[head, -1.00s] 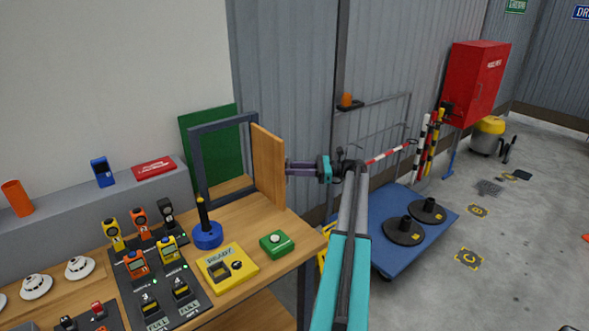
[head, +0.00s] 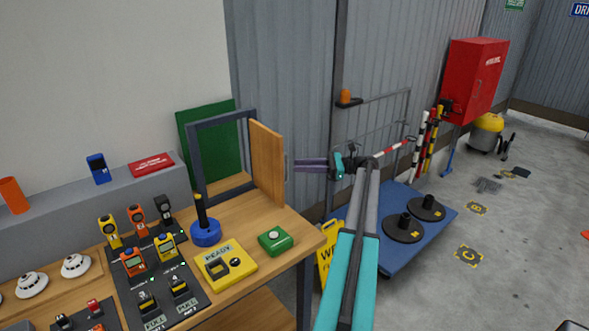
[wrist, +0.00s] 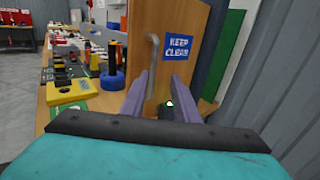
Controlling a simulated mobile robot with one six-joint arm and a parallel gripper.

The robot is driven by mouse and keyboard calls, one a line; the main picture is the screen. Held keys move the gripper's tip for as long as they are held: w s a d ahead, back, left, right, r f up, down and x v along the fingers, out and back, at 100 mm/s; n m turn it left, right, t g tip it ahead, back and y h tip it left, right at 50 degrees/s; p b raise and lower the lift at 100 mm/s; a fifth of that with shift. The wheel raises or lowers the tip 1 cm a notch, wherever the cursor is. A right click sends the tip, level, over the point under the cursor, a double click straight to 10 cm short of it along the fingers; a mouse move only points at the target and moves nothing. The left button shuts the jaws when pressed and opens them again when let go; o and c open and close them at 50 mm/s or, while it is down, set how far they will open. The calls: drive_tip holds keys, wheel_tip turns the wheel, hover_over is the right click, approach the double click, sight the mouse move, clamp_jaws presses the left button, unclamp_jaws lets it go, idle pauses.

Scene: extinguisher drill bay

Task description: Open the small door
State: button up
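The small door (head: 267,160) is a wooden panel hinged on the right post of a dark upright frame (head: 194,155) on the workbench. It stands swung well out of the frame, leaving the opening clear. The wrist view shows its outer face (wrist: 188,22), with a blue "KEEP CLEAR" sign (wrist: 179,46) and a grey upright handle (wrist: 152,55). My gripper (head: 297,165) is right of the door, facing that face. In the wrist view its two fingers (wrist: 160,80) are spread, with the handle ahead between them. It looks empty, with a small gap to the door.
The workbench (head: 240,210) holds a blue-based post (head: 206,232), a yellow "READY" box (head: 226,264), a green button box (head: 275,240) and several meters. A blue platform cart (head: 385,260) with black discs stands to the right. A corrugated wall (head: 285,70) is behind.

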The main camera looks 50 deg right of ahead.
drive_tip(key=b+v, duration=0.2)
drive_tip(key=v, duration=0.7)
drive_tip(key=shift+s, duration=0.15)
idle(0.4)
